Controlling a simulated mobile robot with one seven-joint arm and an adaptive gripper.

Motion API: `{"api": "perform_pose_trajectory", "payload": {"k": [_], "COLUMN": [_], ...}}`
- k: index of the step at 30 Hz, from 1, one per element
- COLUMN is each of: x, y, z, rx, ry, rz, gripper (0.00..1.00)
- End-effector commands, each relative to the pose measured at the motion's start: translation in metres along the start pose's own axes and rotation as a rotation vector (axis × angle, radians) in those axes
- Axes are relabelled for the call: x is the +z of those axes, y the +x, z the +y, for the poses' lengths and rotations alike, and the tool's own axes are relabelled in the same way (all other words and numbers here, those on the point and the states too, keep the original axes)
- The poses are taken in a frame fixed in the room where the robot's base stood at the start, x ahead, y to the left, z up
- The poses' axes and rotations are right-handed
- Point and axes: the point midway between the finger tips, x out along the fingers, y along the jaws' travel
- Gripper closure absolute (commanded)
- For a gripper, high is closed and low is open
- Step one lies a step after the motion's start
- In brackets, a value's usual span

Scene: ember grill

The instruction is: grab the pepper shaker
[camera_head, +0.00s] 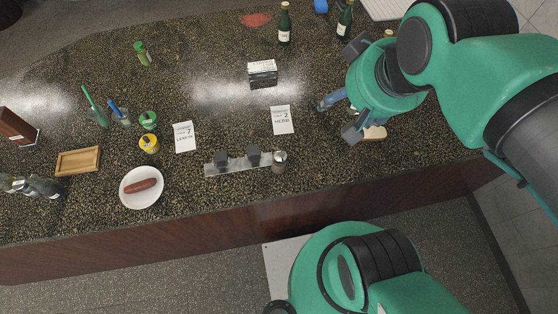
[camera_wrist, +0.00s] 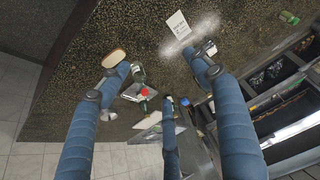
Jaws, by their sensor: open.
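No pepper shaker can be told by its label. A small grey metal-looking container (camera_head: 279,161) stands at the right end of a metal tray (camera_head: 237,167). A green-capped jar (camera_head: 143,54) stands at the back left of the counter; either could be a shaker, I cannot tell. My gripper (camera_head: 347,118) is open and empty over the right part of the counter, to the right of the metal container. In the wrist view its blue fingers are spread, with a green item (camera_wrist: 138,74) and a red item (camera_wrist: 144,92) seen between them, unclear.
Two cards (camera_head: 185,137) (camera_head: 283,120) lie on the speckled counter (camera_head: 210,60). A wooden tray (camera_head: 78,161) lies at left. The back middle is mostly free.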

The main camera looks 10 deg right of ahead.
Motion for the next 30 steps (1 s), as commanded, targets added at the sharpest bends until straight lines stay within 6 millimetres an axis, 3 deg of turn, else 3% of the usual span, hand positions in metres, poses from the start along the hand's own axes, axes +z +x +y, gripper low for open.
{"api": "perform_pose_trajectory", "payload": {"k": [8,14,22,30], "x": [-0.001,-0.007,-0.01,0.023], "y": [0.002,0.022,0.097,0.183], "z": [-0.001,-0.012,-0.052,-0.096], "rx": [-0.002,-0.02,-0.042,-0.002], "ry": [0.004,0.046,0.193,0.359], "rz": [-0.005,-0.056,-0.224,-0.401], "gripper": [0.36,0.36,0.36,0.36]}}
